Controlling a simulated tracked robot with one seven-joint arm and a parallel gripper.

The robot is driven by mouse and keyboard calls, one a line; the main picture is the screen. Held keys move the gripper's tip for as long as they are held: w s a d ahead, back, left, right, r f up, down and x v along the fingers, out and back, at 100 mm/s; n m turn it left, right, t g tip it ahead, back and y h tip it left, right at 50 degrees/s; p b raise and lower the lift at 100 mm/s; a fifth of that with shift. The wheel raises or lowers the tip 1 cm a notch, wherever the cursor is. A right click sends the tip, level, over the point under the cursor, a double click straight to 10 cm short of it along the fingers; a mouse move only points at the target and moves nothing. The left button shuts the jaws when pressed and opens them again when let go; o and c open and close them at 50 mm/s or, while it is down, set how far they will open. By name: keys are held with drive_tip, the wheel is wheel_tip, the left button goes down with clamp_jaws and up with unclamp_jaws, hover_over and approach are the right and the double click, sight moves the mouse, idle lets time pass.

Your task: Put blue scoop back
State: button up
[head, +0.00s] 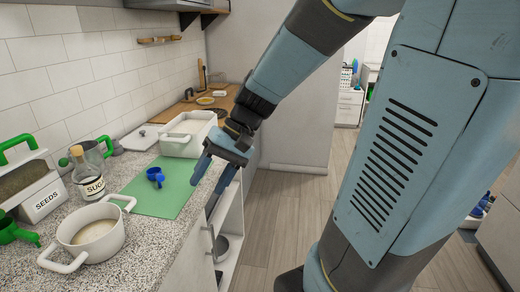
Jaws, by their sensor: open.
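The blue scoop (155,176) lies on the green mat (172,203) on the counter. My gripper (203,196) is open and empty, pointing down near the counter's front edge, to the right of the scoop and apart from it. Its fingers overlap the mat's right edge and the counter edge in the picture. A white box labelled SEEDS (43,203) stands at the far left, with a green handle (18,143) above it. A white rectangular bin (181,146) stands behind the mat; its inside is only partly visible.
A white two-handled pot (91,238) stands at the front left. A glass sugar jar (89,172) with a cork stands behind it. A green scoop (12,231) lies at the left edge. The mat around the blue scoop is clear. An open shelf (231,235) is below the counter.

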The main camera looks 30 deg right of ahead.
drive_tip(key=s+d+r+n+t+h, duration=0.1)
drive_tip(key=s+d+r+t+h, duration=0.4)
drive_tip(key=d, duration=0.4)
drive_tip(key=shift+s+r+t+h, duration=0.35)
drive_tip(key=shift+r+t+h, duration=0.25)
drive_tip(key=shift+r+h, duration=0.6)
